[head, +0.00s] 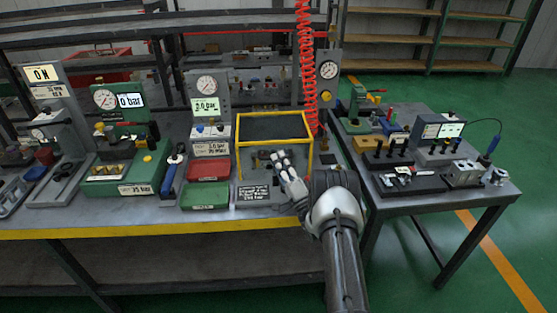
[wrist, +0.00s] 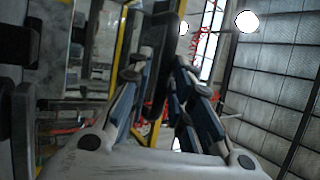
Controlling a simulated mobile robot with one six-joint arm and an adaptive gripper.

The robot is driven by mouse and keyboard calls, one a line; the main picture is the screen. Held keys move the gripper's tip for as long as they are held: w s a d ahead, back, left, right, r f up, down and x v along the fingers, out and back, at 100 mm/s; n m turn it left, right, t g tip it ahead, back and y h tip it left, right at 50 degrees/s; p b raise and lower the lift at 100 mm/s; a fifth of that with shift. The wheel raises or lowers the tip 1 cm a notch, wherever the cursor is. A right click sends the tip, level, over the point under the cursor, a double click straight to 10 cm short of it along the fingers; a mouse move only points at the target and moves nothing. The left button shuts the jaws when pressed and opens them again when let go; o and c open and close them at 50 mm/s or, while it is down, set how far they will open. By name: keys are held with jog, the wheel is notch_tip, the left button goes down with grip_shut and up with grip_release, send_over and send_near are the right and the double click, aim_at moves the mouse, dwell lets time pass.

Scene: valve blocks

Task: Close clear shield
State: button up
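The clear shield appears as a yellow-edged frame (head: 311,158) on the workbench, with a dark-looking panel in its upper part. It stands over a small grey fixture, and I cannot tell its exact angle. My gripper (head: 279,159) is in front of the frame's lower opening, its fingers pointing up and left. In the wrist view the two fingers (wrist: 160,98) are spread apart. A dark bar (wrist: 163,60) shows between or just beyond them; contact cannot be told. Yellow frame edges (wrist: 121,48) run beside and behind the fingers.
A red coiled hose (head: 306,70) hangs just right of the shield. A second table (head: 415,188) with fixtures stands at right; green floor lies between shelves and table.

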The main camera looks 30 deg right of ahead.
jog(key=v, duration=1.1)
